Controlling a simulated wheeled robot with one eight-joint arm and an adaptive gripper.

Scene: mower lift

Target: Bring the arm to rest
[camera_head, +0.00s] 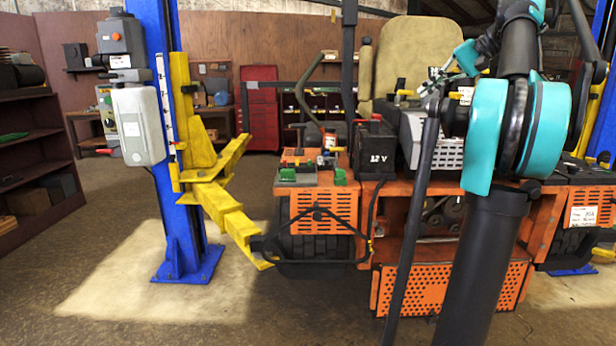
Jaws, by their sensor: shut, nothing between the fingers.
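My arm (520,130), black with teal joint covers, rises along the right of the view and is folded near the top. My gripper (430,98) shows small beside the upper arm, in front of the orange mower's seat and battery area. It appears shut and empty, apart from the mower. Part of the wrist is hidden behind the large teal joint. The orange mower (400,290) stands behind my arm.
A blue lift post (178,190) with yellow lift arms (225,205) stands left of the mower. A grey control box (138,125) hangs on the post. A red tool cabinet (262,105) is at the back. Floor at the front left is clear.

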